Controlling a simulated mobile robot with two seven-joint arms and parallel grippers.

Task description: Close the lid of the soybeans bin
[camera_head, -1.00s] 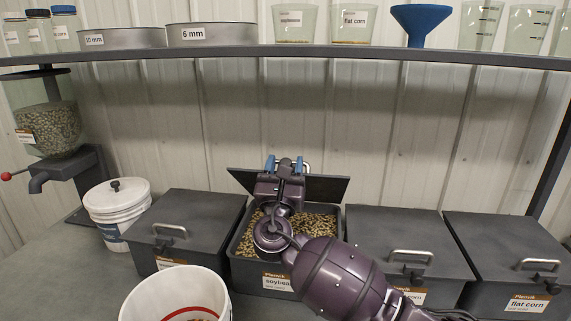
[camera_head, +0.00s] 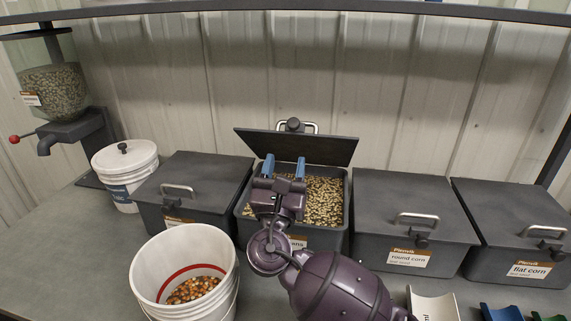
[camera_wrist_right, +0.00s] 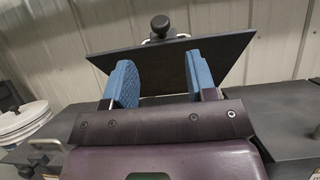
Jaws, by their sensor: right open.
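The soybeans bin (camera_head: 347,216) is a dark grey box in the middle of the row, filled with tan beans (camera_head: 322,200). Its lid (camera_head: 310,147) stands raised at the back, tilted, with its handle and knob (camera_head: 296,126) at the top rear edge. The lid also shows in the right wrist view (camera_wrist_right: 175,68), beyond the fingers. My right gripper (camera_head: 284,167) is open and empty, its blue fingers above the bin in front of the lid; the fingers also show in the right wrist view (camera_wrist_right: 162,85). The bin's label is mostly hidden by my arm. My left gripper is not in view.
Closed bins stand on both sides: one at left (camera_head: 200,178), round corn (camera_head: 410,200) and flat corn (camera_head: 515,215). A white bucket with kernels (camera_head: 185,250) is at front left. A lidded white pail (camera_head: 125,163) stands behind it. A shelf edge (camera_head: 250,5) crosses above.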

